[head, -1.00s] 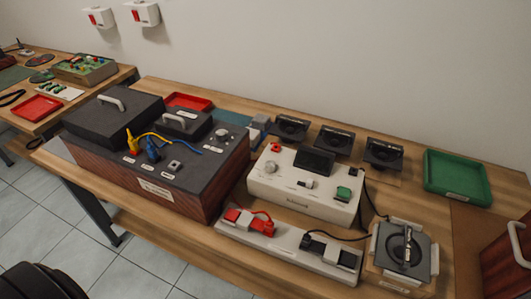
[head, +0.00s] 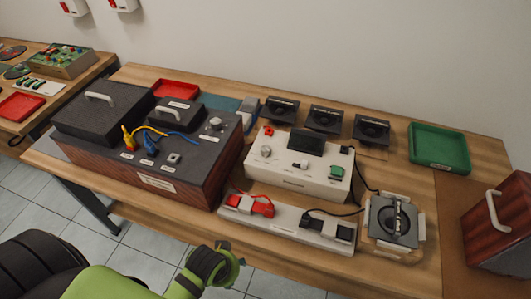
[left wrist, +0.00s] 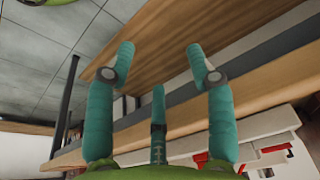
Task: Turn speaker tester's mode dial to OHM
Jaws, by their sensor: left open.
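The speaker tester (head: 297,180) is a white box with a dark screen on the workbench in the head view. A round pale knob (head: 266,151), which looks like the mode dial, is on its left top face; its setting is too small to read. A small switch and a green button (head: 336,171) are also on top. My left arm comes in at the bottom of the head view, below the bench front and apart from the tester. My left gripper (left wrist: 160,60) is open and empty in the left wrist view. My right gripper is out of view.
A white strip with red (head: 250,205) and black clips lies before the tester. A dark wood-sided amplifier (head: 190,185) stands left. A speaker in a holder (head: 394,222) is right, with a green tray (head: 439,146) behind it. The bench's front edge (left wrist: 200,105) crosses the left wrist view.

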